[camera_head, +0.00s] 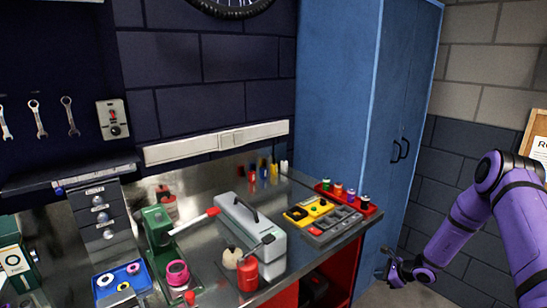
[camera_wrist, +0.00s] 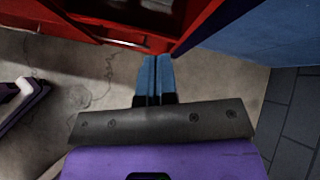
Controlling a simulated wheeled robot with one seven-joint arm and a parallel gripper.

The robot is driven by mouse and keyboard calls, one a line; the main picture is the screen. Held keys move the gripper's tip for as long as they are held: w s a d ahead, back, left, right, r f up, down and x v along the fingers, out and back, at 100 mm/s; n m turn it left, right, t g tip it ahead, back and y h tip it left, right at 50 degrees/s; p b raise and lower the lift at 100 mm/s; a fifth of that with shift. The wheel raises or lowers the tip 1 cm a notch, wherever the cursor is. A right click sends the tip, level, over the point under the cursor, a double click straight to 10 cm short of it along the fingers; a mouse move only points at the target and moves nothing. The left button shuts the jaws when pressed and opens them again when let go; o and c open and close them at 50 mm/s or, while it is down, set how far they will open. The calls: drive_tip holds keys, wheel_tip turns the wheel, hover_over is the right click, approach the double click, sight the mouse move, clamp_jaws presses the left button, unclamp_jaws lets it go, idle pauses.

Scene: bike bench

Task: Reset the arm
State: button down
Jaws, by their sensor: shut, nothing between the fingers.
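My purple arm reaches in from the right in the head view, and my gripper (camera_head: 382,273) is low beside the bench's right end, in front of the blue cabinet. In the wrist view the two blue fingers of my gripper (camera_wrist: 158,62) lie side by side with no gap that I can see. They are shut and empty, over the floor near the red bench base. The fingers are small and partly dark in the head view.
The metal bench (camera_head: 205,255) carries a green press (camera_head: 157,228), a grey case (camera_head: 250,228), a yellow tray (camera_head: 308,211) and a red tray (camera_head: 347,199) of small bottles. The tall blue cabinet (camera_head: 345,110) stands behind. Bare floor (camera_wrist: 75,85) shows below my gripper.

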drive_tip(key=a+r+n+g, duration=0.1)
drive_tip(key=a+r+n, duration=0.25)
drive_tip(key=r, duration=0.85)
drive_tip(key=a+r+n, duration=0.2)
drive_tip(key=r+n, duration=0.2)
drive_tip(key=r, duration=0.7)
drive_tip(key=s+a+r+n+g, duration=0.1)
drive_tip(key=s+a+r+n, duration=0.15)
drive_tip(key=s+r, duration=0.45)
drive_tip(key=s+a+r+n+g, duration=0.1)
drive_tip(key=s+a+r+n, duration=0.2)
drive_tip(key=r, duration=0.7)
drive_tip(key=s+a+r+n+h, duration=0.25)
drive_tip(key=s+r+n, duration=0.35)
drive_tip(key=s+r, duration=0.75)
drive_tip(key=s+d+r+n+h, duration=0.1)
drive_tip(key=s+d+n+h, duration=0.1)
drive_tip(key=s, duration=0.8)
drive_tip(key=s+d+r+n+t+h, duration=0.1)
drive_tip(key=s+d+n+h, duration=0.1)
drive_tip(key=s, duration=0.8)
drive_tip(key=shift+d+r+t, duration=0.15)
drive_tip(key=shift+r+t, duration=0.05)
drive_tip(key=shift+t, duration=0.1)
drive_tip(key=shift+h, duration=0.25)
